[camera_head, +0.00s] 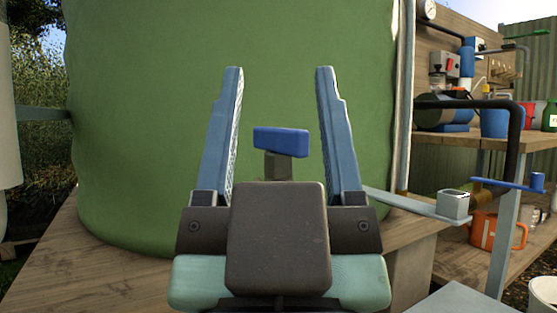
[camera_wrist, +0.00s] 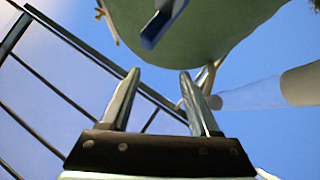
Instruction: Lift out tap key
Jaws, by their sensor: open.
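My gripper (camera_head: 279,70) is open and empty, its two blue-grey fingers pointing up and away in front of the green tank. A blue bar on a grey stem, which looks like the tap key (camera_head: 281,142), shows between the fingers in the head view. My gripper's dark body hides its lower part. In the wrist view my gripper (camera_wrist: 160,75) is open below a blue and grey piece, likely the same key (camera_wrist: 160,24), which appears beyond the fingertips. I cannot tell how far away it is or what holds it.
The large green tank (camera_head: 150,110) fills the middle, on a wooden platform (camera_head: 60,270).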

